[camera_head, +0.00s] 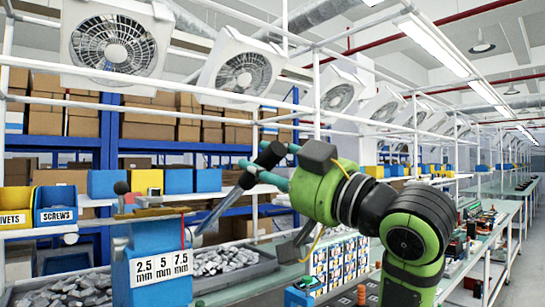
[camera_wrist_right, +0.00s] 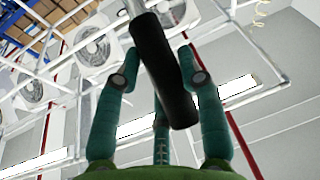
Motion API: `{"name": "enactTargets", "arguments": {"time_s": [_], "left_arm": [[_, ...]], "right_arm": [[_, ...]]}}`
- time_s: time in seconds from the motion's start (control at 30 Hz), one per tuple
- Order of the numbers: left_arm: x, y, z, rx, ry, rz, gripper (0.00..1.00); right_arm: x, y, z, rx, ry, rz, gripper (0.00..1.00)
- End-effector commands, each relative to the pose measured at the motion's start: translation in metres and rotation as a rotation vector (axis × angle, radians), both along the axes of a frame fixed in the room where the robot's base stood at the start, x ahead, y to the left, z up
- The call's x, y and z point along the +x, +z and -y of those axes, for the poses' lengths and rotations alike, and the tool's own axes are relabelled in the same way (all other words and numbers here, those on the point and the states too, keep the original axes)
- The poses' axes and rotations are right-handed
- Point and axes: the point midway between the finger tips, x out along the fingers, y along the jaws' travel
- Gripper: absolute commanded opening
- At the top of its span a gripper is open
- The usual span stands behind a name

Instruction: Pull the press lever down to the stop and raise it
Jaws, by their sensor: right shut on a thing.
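The blue press (camera_head: 152,270) stands at the lower left of the head view, with 2.5, 5 and 7.5 mm labels on its front. Its lever (camera_head: 222,208) is a grey rod that slopes up to the right from the press and ends in a black grip (camera_head: 268,155). My right gripper (camera_head: 270,168) has its teal fingers shut around the black grip, high above the bench. In the right wrist view the black grip (camera_wrist_right: 165,75) lies between the teal fingers (camera_wrist_right: 160,90), with the grey rod leaving at the top. My left gripper is not in view.
Metal-filled grey trays (camera_head: 262,264) lie behind and beside the press. Blue and yellow bins (camera_head: 55,207) stand at the far left. A rack of small boxes (camera_head: 340,262) is below my right arm. Shelves with cartons fill the background.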

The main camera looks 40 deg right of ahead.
Motion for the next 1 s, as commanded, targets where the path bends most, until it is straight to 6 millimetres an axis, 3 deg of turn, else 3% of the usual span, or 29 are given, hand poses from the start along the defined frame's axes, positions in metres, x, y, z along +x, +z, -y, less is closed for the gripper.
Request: {"name": "enactTargets", "arguments": {"time_s": [0.03,0.1,0.6,0.8,1.0], "left_arm": [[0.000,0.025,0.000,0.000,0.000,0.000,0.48],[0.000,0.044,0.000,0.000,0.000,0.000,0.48],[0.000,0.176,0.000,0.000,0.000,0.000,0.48],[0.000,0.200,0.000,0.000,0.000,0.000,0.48],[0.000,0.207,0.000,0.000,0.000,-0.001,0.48]], "right_arm": [[0.005,0.021,0.000,0.002,0.003,-0.029,0.00],[0.012,0.033,0.000,0.000,0.001,-0.071,0.00],[0.084,0.101,-0.007,-0.023,0.003,-0.405,0.00],[0.116,0.115,-0.010,-0.032,0.006,-0.529,0.00],[0.144,0.122,-0.012,-0.039,0.005,-0.629,0.00]]}}
